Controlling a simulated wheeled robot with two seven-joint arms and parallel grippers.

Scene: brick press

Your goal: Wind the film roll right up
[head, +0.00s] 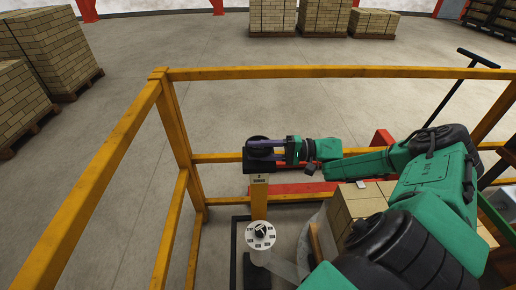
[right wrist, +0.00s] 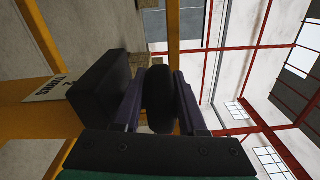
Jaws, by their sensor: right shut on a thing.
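My right gripper (head: 266,148) is shut on a dark rounded knob (right wrist: 158,98), whose body shows between the two fingers in the right wrist view. The knob is beside a black block (right wrist: 103,88) at the top of a yellow post (head: 259,204). A small label on the post seems to read "2 TURNS". A pale translucent sheet, seemingly film (head: 288,269), runs from below the dial toward the bricks. The film roll itself cannot be made out clearly. My left gripper is not in view.
A yellow guard rail (head: 340,72) surrounds this spot at the left and back. Stacked tan bricks (head: 352,207) stand right of the post, partly behind my right arm. A red bar (head: 300,188) lies low behind the post. Brick pallets (head: 60,45) stand beyond the rail on open floor.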

